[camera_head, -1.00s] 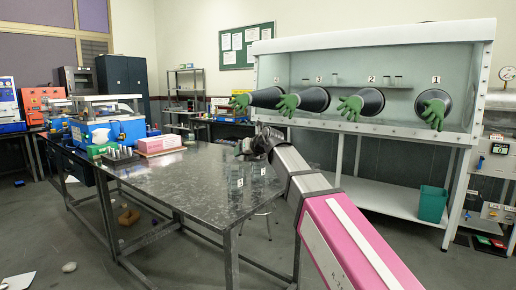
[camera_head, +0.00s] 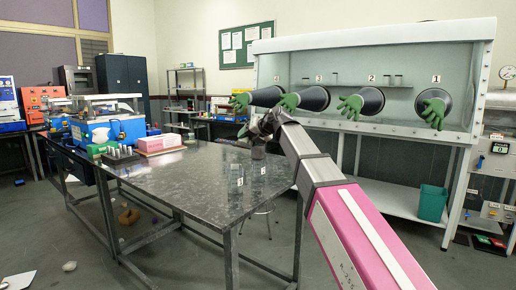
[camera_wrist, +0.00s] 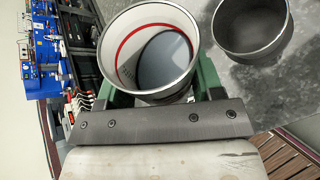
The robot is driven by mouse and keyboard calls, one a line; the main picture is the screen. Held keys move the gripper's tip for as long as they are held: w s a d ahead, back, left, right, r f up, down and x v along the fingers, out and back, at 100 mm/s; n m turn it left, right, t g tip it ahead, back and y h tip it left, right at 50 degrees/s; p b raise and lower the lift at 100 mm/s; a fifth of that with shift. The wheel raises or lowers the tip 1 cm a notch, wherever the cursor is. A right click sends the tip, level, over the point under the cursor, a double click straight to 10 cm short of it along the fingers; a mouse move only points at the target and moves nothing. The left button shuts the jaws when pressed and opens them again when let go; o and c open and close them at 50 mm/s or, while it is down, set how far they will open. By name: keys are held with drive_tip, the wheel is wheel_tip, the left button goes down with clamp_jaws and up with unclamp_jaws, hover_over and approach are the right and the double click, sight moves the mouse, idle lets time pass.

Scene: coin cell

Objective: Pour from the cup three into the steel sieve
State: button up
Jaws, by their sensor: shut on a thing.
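My gripper (camera_wrist: 157,88) has green finger pads on either side of a cup (camera_wrist: 126,70) and is shut on it. The cup is pale inside with a red ring, and dark grey content or a dark bottom shows deep in it. I cannot read a number on it. The steel sieve (camera_wrist: 240,47), a round dark grey vessel with a metal rim, is right of the cup, apart from it in the wrist view. In the head view my gripper (camera_head: 247,131) is above the table's far edge, and a dark vessel (camera_head: 258,152), likely the sieve, shows just under it.
Two clear labelled vessels (camera_head: 236,181) stand on the dark table (camera_head: 190,190). A pink-and-white box (camera_head: 160,144), a dark rack (camera_head: 122,157) and a blue machine (camera_head: 100,129) are at the left. A glovebox (camera_head: 375,75) stands behind. The table's front middle is clear.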

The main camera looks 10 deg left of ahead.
drive_tip(key=shift+w+f+m+g, duration=0.15)
drive_tip(key=shift+f+m+g, duration=0.1)
drive_tip(key=shift+m+g, duration=0.15)
idle(0.5)
drive_tip(key=shift+r+m+g+y+p, duration=0.4)
drive_tip(key=shift+r+m+g+p, duration=0.05)
drive_tip(key=shift+m+g+p, duration=0.15)
idle(0.6)
drive_tip(key=shift+f+m+g+y+p, duration=0.35)
drive_tip(key=shift+f+m+g, duration=0.15)
drive_tip(key=shift+m, duration=0.1)
idle(1.4)
